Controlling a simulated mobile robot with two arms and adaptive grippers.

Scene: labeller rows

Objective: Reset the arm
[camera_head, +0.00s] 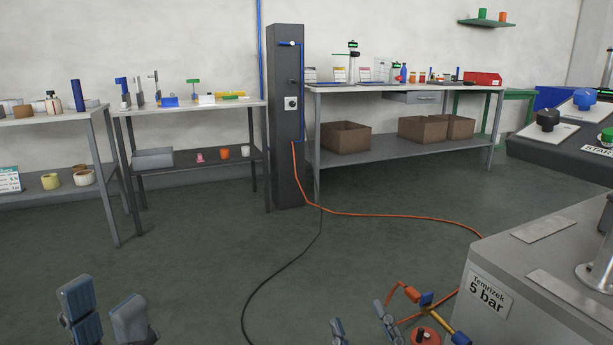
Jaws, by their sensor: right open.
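My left gripper (106,308) is at the bottom left of the head view. Its two grey fingers stand apart with bare floor between them, and it looks empty. My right gripper (361,325) is at the bottom, right of the middle. Its fingers are apart and I see nothing held between them. Just right of it is a fitting with yellow, blue and orange parts (437,315) and a red round piece (425,336). I cannot tell how far this fitting is from the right fingers. The rest of both arms is out of view.
Benches (190,112) line the wall beside a grey column (287,150). An orange hose (390,215) and a black cable (275,275) cross the otherwise open floor.

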